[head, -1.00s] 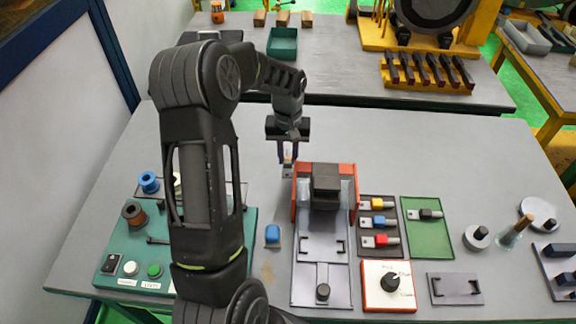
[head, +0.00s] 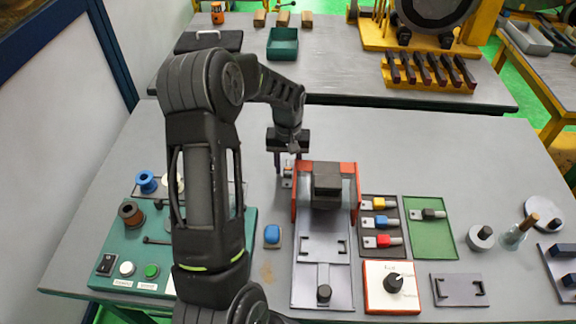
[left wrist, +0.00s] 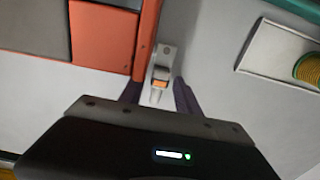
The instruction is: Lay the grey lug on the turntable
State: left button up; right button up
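A lug with a dark grey block and pale tongue (head: 428,214) lies on the green tray (head: 432,242) right of centre. A pale round disc with a small dark knob (head: 541,208), possibly the turntable, is at the far right. My left gripper (head: 288,173) is far left of both, pointing down beside the orange-red frame of the central fixture (head: 327,192). In the left wrist view its fingers (left wrist: 158,95) stand apart on either side of a small metal piece with an orange block (left wrist: 160,84), with gaps showing. My right gripper is out of view.
Yellow, blue and red lugs (head: 378,222) lie on a dark tray left of the green one. A blue block (head: 272,235) and the teal control panel (head: 200,250) are left. The table behind the trays is clear.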

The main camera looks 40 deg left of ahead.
aim_at(288, 169)
pick_arm(q)
jog(key=shift+o, duration=0.4)
jog(key=shift+r, duration=0.1)
jog(key=shift+r, duration=0.25)
notch_tip(288, 169, up, 4)
jog(key=shift+f+p, duration=0.2)
jog(key=shift+p, duration=1.05)
notch_tip(288, 169, up, 8)
jog(key=shift+c, duration=0.4)
